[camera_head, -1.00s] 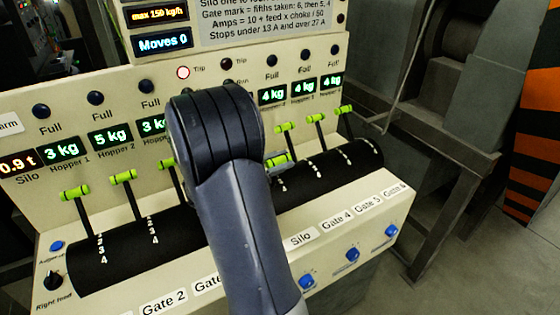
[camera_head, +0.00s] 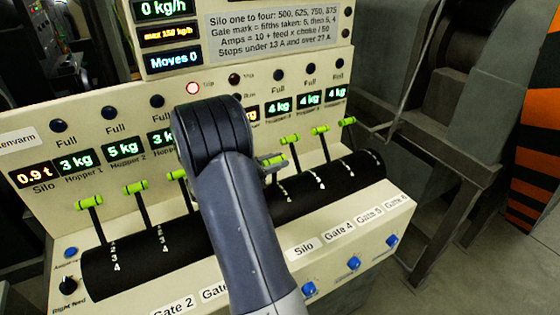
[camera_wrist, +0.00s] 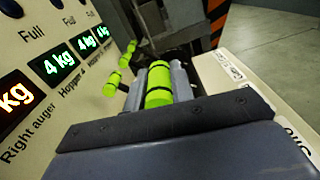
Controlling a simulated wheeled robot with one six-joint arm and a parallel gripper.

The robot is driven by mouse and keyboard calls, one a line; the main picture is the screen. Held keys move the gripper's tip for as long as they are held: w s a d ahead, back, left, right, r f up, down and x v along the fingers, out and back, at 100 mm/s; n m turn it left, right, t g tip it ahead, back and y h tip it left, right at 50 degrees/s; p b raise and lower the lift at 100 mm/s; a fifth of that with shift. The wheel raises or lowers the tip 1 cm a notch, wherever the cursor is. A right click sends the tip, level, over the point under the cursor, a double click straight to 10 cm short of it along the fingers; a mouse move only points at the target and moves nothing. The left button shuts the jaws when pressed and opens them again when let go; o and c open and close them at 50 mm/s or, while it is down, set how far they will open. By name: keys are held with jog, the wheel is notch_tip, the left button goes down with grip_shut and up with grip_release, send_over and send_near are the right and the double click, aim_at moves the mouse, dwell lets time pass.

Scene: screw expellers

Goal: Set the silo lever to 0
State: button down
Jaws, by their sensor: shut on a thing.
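The silo lever's green handle (camera_head: 272,160) shows just right of my arm in the head view, above the white Silo label (camera_head: 303,246). It stands lower and nearer than the upright handles to its right. In the wrist view the same green handle (camera_wrist: 159,86) lies between the fingers of my gripper (camera_wrist: 160,78), which is shut on it. My arm hides most of the gripper and the lever's stem in the head view. The small marks (camera_head: 286,190) on the black drum beside it are too small to read surely.
The Gate 4 handle (camera_head: 289,139) is close on the right, with two more beyond; they also show in the wrist view (camera_wrist: 111,84). Other levers (camera_head: 89,202) stand on the left. A red-ringed Trip lamp (camera_head: 193,88) is lit-looking; a display reads Moves 0 (camera_head: 174,60).

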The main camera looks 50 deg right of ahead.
jog(key=c, duration=1.2)
grip_release()
jog(key=shift+c, duration=0.2)
jog(key=shift+a, duration=0.1)
jog(key=b+v, duration=0.2)
jog(key=v, duration=0.8)
jog(key=shift+a+b, duration=0.3)
jog(key=shift+a, duration=0.05)
jog(key=shift+w, duration=0.1)
